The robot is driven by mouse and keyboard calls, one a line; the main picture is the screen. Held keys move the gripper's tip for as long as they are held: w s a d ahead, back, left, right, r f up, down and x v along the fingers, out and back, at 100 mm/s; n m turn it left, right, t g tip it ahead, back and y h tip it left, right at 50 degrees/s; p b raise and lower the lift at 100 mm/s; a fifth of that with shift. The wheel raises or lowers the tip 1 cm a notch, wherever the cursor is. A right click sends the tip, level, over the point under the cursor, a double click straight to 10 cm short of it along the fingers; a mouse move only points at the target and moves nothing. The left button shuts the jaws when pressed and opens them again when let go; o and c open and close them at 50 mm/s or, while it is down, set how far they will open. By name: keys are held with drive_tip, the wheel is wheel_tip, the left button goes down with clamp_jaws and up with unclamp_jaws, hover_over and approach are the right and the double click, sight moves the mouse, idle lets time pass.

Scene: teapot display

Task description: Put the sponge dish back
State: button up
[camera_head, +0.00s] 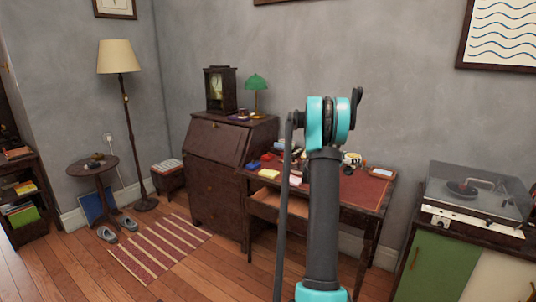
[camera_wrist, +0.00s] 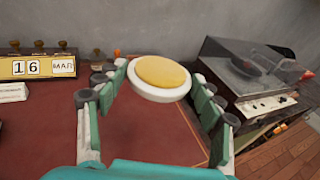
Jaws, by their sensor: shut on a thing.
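The sponge dish is a round white dish (camera_wrist: 158,96) with a yellow-orange sponge (camera_wrist: 160,71) filling its top. It shows near the top middle of the wrist view, roughly level. My gripper (camera_wrist: 159,82) has its teal and grey fingers on both sides of the dish and is shut on it. The dish is over the far part of the desk's red top (camera_wrist: 150,130); I cannot tell whether it touches the surface.
A record player (camera_wrist: 255,80) stands at the right, beyond the desk's edge. The red desktop in front of the dish is clear.

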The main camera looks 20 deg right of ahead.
drive_tip(key=w+a+f+n+t+y, duration=0.2)
drive_tip(key=w+a+t, duration=0.1)
drive_tip(key=a, duration=0.5)
drive_tip(key=w+a+f+n+t+y, duration=0.2)
drive_tip(key=a+f+n, duration=0.1)
drive_tip(key=a, duration=0.5)
drive_tip(key=w+a+f+n+t+y, duration=0.2)
drive_tip(key=w+a+t, duration=0.1)
drive_tip(key=a, duration=0.5)
drive_tip(key=s+a+r+n+t+y, duration=0.1)
drive_tip(key=a+n+y, duration=0.2)
drive_tip(key=a, duration=1)
drive_tip(key=s+a+r+n+t+y, duration=0.2)
drive_tip(key=a+n+y, duration=0.2)
drive_tip(key=a, duration=0.8)
drive_tip(key=shift+s+a+y, duration=0.15)
drive_tip(key=shift+a+y, duration=0.25)
drive_tip(key=shift+y, duration=0.7)
drive_tip(key=shift+r, duration=0.1)
